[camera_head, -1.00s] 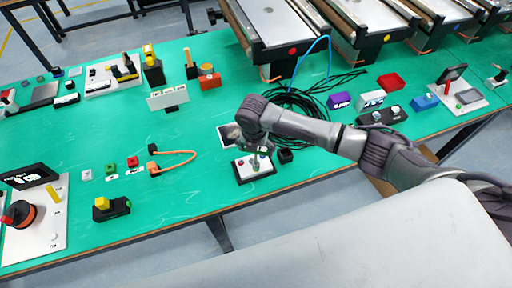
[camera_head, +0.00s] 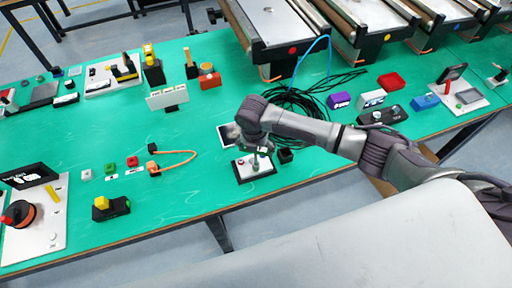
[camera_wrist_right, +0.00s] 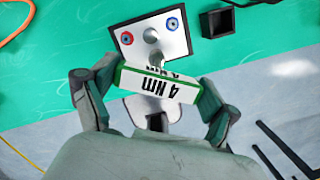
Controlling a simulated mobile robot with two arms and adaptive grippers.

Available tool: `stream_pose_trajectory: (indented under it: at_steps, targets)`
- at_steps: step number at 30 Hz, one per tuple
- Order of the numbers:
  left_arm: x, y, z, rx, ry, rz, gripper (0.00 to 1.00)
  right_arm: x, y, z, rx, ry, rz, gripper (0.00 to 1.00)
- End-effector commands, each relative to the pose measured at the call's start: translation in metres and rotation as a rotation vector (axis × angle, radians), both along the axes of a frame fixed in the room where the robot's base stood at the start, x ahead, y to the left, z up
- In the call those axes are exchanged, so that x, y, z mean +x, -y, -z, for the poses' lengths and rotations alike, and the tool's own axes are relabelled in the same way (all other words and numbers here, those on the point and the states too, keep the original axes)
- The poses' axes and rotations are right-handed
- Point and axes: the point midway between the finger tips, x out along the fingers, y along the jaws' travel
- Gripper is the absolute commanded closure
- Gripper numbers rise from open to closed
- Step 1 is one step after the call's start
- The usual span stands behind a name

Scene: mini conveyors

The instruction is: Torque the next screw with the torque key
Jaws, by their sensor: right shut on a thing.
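My right gripper (camera_wrist_right: 157,105) is shut on the torque key (camera_wrist_right: 155,84), a green and white block marked "4 Nm". In the head view the right gripper (camera_head: 256,147) is low over a small white plate (camera_head: 243,167) near the table's front edge. In the wrist view the plate (camera_wrist_right: 137,58) shows a red-ringed screw (camera_wrist_right: 126,38) and a blue-ringed screw (camera_wrist_right: 172,24). The key's grey tip points at the plate between and below these rings. Whether it touches a screw cannot be told. My left gripper is out of view.
A black cube (camera_head: 285,156) stands right of the plate, and black cables (camera_head: 300,105) lie behind it. An orange cable loop (camera_head: 182,158) lies to the left. Conveyors (camera_head: 270,25) line the back.

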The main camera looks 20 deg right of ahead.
Motion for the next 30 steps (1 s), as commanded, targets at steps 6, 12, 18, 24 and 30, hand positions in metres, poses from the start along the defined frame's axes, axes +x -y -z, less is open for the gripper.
stream_pose_trajectory:
  at_steps: [6,12,18,24,30]
  targets:
    - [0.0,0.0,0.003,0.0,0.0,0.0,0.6,0.0,0.0,0.005,0.001,0.001,0.0,0.69]
    - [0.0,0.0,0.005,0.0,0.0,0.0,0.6,0.0,0.0,0.009,0.001,0.0,-0.001,0.69]
    - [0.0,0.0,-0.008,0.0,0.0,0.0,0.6,0.0,-0.001,0.004,0.0,-0.001,0.121,0.69]
    - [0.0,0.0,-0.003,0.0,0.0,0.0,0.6,-0.001,-0.002,0.009,0.003,-0.002,0.503,0.69]
    - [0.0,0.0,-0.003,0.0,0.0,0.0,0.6,-0.002,-0.001,0.009,0.0,-0.003,0.906,0.69]
